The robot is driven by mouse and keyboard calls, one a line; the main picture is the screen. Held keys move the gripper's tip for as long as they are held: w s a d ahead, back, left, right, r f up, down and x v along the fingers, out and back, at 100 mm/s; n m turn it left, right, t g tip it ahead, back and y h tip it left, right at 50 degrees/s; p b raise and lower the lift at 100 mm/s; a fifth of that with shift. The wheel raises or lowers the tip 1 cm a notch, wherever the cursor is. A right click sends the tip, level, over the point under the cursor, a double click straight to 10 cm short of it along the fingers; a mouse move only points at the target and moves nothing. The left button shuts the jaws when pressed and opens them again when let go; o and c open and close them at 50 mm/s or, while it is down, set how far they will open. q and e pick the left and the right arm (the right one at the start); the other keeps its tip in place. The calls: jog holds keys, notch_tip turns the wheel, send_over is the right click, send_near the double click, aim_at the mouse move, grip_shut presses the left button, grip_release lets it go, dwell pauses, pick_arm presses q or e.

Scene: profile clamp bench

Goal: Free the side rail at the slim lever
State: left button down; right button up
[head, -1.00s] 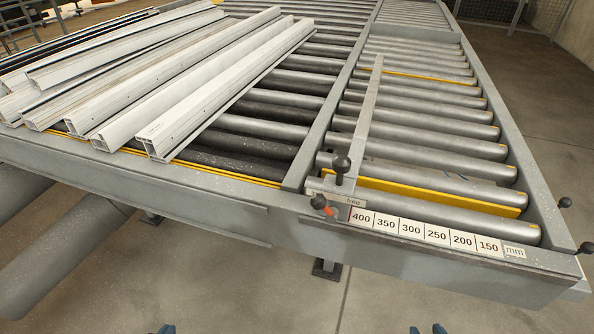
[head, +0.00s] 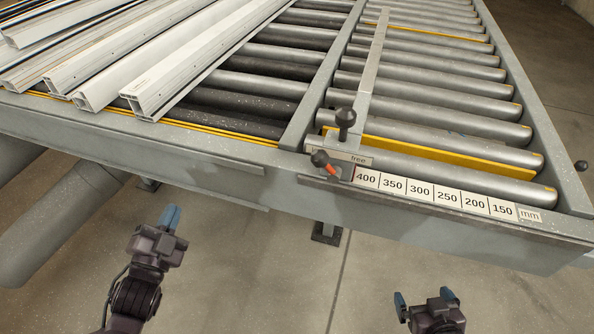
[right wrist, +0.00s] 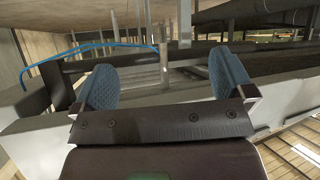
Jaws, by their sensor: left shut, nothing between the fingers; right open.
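The side rail (head: 372,78) is a long grey bar lying over the rollers, with its near end at the bench's front edge. An upright black ball knob (head: 345,118) stands on its near end. A lower black-knobbed lever (head: 320,158) leans left at the front edge beside a red pointer. I cannot tell which is the slim lever. My left gripper (head: 170,217) is shut and empty, in front of the bench. My right gripper (head: 425,298) is open and empty, below and right of the levers.
A scale strip (head: 434,196) from 400 to 150 mm runs along the front beam. White profiles (head: 185,70) lie on the bench at left. Another black knob (head: 581,166) sits at the right edge. The floor before the bench is clear. The right wrist view shows beams beyond the fingers.

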pick_arm(q)
jog(key=d+r+n+g+h+b, duration=0.3)
jog(key=d+n+g+h, duration=0.3)
jog(key=n, duration=0.8)
jog(key=d+r+n+g+h+b, duration=0.3)
jog(key=d+r+n+g+h, duration=0.3)
jog(key=n+g+h, duration=0.7)
jog(key=d+n+g, duration=0.1)
jog(key=n+g, duration=0.1)
jog(key=g, duration=0.1)
jog(key=shift+w+h+b, duration=0.3)
jog(key=shift+w+b, duration=0.05)
jog(key=shift+b, duration=0.05)
pick_arm(e)
notch_tip(320, 180, down, 8)
jog(key=shift+s+a+g, duration=0.15)
jog(key=shift+s+g, duration=0.1)
jog(key=shift+g, duration=0.05)
jog(key=shift+r, duration=0.15)
pick_arm(q)
jog(key=shift+n, duration=0.3)
pick_arm(e)
jog(key=shift+a, duration=0.1)
